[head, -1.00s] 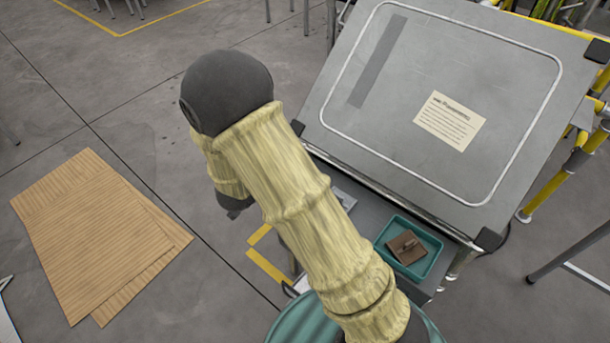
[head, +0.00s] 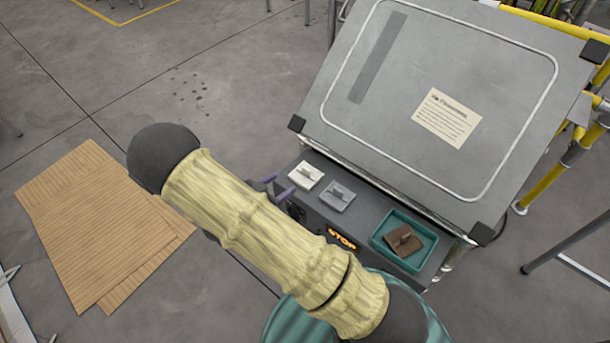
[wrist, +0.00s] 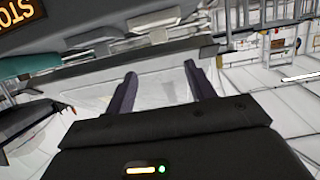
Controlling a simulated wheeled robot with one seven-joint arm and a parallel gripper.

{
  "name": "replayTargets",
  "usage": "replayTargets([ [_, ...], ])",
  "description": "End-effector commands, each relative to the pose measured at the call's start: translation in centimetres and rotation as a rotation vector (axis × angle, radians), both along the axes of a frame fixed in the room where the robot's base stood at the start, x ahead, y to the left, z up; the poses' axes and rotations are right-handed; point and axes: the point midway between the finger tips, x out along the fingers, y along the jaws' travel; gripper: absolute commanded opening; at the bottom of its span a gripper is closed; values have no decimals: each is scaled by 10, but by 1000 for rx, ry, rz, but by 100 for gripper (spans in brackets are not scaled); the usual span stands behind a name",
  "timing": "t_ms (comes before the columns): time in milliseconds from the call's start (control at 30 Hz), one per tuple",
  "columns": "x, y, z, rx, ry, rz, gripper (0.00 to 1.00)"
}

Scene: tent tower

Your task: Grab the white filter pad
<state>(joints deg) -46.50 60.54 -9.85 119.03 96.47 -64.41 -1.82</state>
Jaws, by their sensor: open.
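The white filter pad (head: 305,175) lies flat on the grey ledge below the slanted board, with a small raised grip on top. In the wrist view a pale pad (wrist: 152,20) near the top edge looks like the same one. My gripper (head: 274,187) is just left of the white pad in the head view, partly hidden by my arm. Its two dark purple fingers are spread apart in the wrist view (wrist: 161,78), with nothing held between them. Whether the fingers are level with the pad is hard to tell.
A grey pad (head: 338,196) lies right beside the white one. A brown pad (head: 403,240) sits in a teal tray (head: 427,267) farther right. The slanted board (head: 450,75) rises behind the ledge.

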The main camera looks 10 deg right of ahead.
Motion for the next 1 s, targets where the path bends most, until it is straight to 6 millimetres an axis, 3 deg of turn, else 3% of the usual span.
replayTargets([
  [500,50,-66,-27,-1,0,4,55],
  [1000,57,-77,-31,-1,1,2,55],
])
